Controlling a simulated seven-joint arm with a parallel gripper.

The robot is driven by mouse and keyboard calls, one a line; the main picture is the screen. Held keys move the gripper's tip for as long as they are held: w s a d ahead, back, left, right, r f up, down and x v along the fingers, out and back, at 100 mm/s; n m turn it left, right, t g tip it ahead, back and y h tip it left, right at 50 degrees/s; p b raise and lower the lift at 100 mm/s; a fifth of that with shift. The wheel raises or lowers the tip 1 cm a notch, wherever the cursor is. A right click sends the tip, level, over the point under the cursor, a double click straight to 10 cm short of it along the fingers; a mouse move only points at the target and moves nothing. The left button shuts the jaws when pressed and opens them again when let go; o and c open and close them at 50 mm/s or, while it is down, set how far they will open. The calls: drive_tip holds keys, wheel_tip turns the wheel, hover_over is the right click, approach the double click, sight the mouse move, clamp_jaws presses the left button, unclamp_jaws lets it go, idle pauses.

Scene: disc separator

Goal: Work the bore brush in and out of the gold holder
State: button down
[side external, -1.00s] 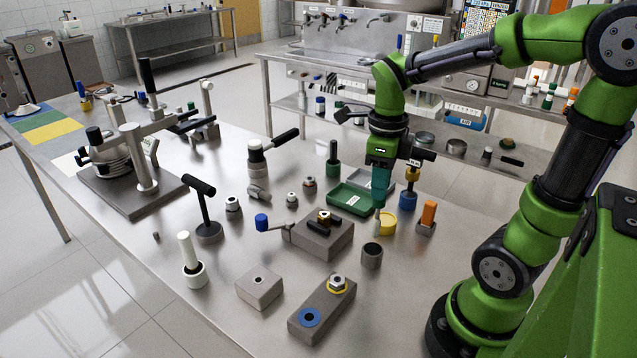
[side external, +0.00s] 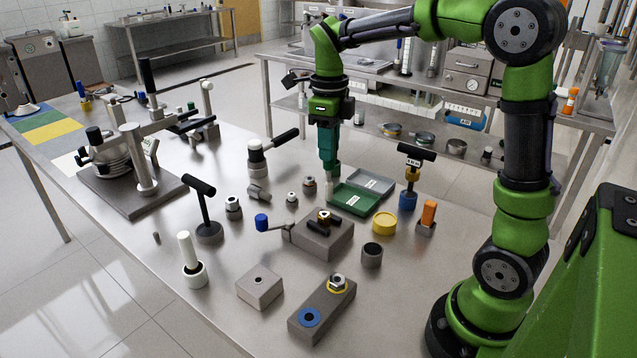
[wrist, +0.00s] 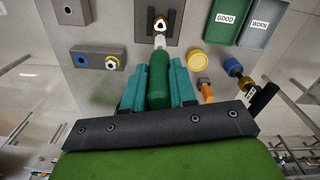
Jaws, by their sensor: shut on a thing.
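The bore brush (wrist: 158,88) has a green handle and a pale tip. My gripper (wrist: 158,68) is shut on the handle, with a teal finger on each side. In the side view my gripper (side external: 329,166) points straight down, and the brush's pale end (side external: 328,186) shows below it.
Right of the block are a green tray (side external: 352,201), a grey tray (side external: 375,182), a yellow dish (side external: 384,223) and a dark cup (side external: 372,256). A block with blue and yellow rings (side external: 318,318) lies in front. A T-handled tool (side external: 205,215) stands to the left.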

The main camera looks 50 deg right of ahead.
sight(324, 169)
drive_tip(key=shift+w+r, duration=0.55)
drive_tip(key=shift+r, duration=0.1)
drive_tip(key=shift+f, duration=2.3)
drive_tip(key=shift+f, duration=1.7)
drive_tip(key=shift+r, duration=0.1)
